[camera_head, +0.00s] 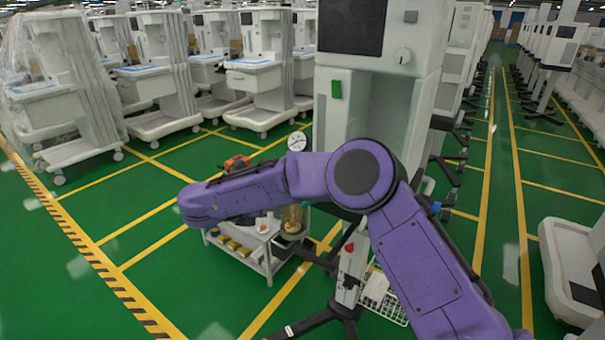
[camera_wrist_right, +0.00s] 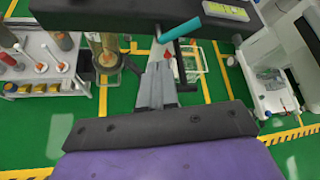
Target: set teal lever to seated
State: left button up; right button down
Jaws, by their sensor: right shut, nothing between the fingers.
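The teal lever (camera_wrist_right: 180,31) shows in the right wrist view as a teal bar, slanted up to the right, at the edge of a dark panel (camera_wrist_right: 100,14). My right gripper (camera_wrist_right: 160,68) is shut and empty. Its grey fingertips lie just below the lever in the picture; I cannot tell whether they touch anything. In the head view my purple right arm reaches in from the lower right across the machine (camera_head: 370,110), and its gripper is hidden. I cannot make out the lever there. My left gripper is not in view.
A glass canister (camera_wrist_right: 104,50) stands left of the fingers. A small white cart (camera_head: 245,252) with bottles and yellow items stands below the arm. A round gauge (camera_head: 296,141) is beside the machine. More carts (camera_head: 255,75) line the back; the green floor at left is clear.

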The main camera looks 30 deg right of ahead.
notch_tip(320, 180, up, 9)
jog(key=s+a+m+g+y, duration=0.1)
jog(key=a+m+g+y, duration=0.15)
jog(key=m, duration=0.45)
pick_arm(q)
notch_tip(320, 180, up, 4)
jog(key=p, duration=0.2)
jog(key=shift+p, duration=0.3)
pick_arm(e)
jog(key=d+f+y, duration=0.1)
jog(key=d+f, duration=0.7)
jog(key=d, duration=0.3)
jog(key=shift+s+f, duration=0.2)
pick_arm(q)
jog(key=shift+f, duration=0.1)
